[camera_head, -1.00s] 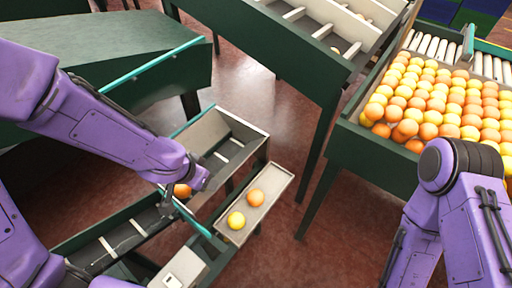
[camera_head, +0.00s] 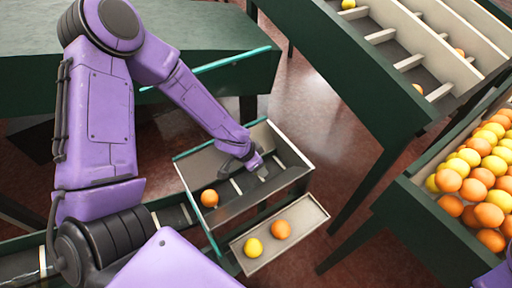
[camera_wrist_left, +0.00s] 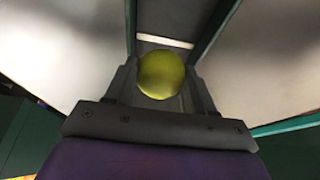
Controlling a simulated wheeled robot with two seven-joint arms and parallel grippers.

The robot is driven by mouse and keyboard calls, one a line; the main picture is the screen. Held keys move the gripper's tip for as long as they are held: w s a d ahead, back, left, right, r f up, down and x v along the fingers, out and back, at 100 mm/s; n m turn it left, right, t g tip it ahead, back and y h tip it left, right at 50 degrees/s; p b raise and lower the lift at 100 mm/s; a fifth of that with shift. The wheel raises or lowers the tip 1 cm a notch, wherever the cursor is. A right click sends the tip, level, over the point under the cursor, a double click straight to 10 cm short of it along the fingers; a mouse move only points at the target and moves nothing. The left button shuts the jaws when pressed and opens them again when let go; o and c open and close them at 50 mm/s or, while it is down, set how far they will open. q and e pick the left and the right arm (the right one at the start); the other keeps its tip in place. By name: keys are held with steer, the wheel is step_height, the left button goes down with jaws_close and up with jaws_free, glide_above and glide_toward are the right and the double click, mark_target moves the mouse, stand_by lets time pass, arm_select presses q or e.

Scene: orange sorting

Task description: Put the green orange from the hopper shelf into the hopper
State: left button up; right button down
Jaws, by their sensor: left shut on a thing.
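In the left wrist view, a yellow-green orange (camera_wrist_left: 160,74) sits between the fingers of my left gripper (camera_wrist_left: 161,88), which is shut on it. In the head view, my left gripper (camera_head: 258,168) is over the hopper (camera_head: 292,178), an open sloped trough with teal edges and pale cross slats. The held orange is hidden there by the gripper. One orange fruit (camera_head: 209,198) lies in the left part of the hopper. My right gripper is out of view.
A small grey tray (camera_head: 262,260) in front of the hopper holds a yellow orange (camera_head: 253,247) and an orange one (camera_head: 281,230). A sorting table (camera_head: 345,75) with slatted lanes stands behind at right. A crate (camera_head: 420,215) piled with fruit is at far right.

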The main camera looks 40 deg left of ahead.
mark_target(257, 176)
arm_select(q)
steer(key=shift+a+f, duration=0.2)
steer(key=shift+f, duration=0.15)
step_height(257, 176, down, 3)
steer(key=b, duration=0.3)
steer(key=shift+w+f, duration=0.1)
steer(key=shift+f, duration=0.05)
steer(key=shift+w+f+b, duration=0.15)
steer(key=shift+f+b, duration=0.15)
steer(key=shift+b, duration=0.25)
steer(key=shift+w+r, duration=0.1)
steer(key=shift+r, duration=0.1)
steer(key=shift+c, duration=0.5)
steer(key=o, duration=0.9)
steer(key=shift+f, duration=0.1)
steer(key=shift+c, duration=0.2)
